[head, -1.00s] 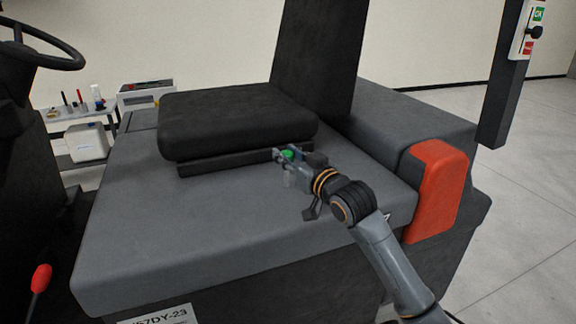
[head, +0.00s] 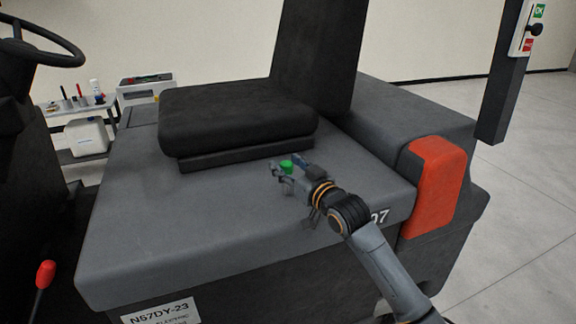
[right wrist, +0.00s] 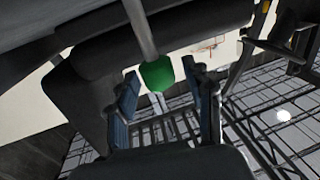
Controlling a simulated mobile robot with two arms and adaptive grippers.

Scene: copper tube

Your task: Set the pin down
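The pin shows a green head (head: 286,166) in the head view, at the fingers of my right gripper (head: 287,170). In the right wrist view the green head (right wrist: 157,75) and a grey shaft (right wrist: 143,30) lie between the blue finger pads. The fingers stand apart, with a visible gap beside the head, so the right gripper looks open around it. The gripper is over the grey deck (head: 190,225) of the vehicle, in front of the black seat (head: 235,118). I cannot tell whether the pin touches the deck. My left gripper is not in view.
The seat's backrest (head: 318,45) rises behind. A red-orange block (head: 436,188) is at the deck's right corner. A dark post (head: 505,85) stands at right, a steering wheel (head: 40,50) at left. The deck's front left is clear.

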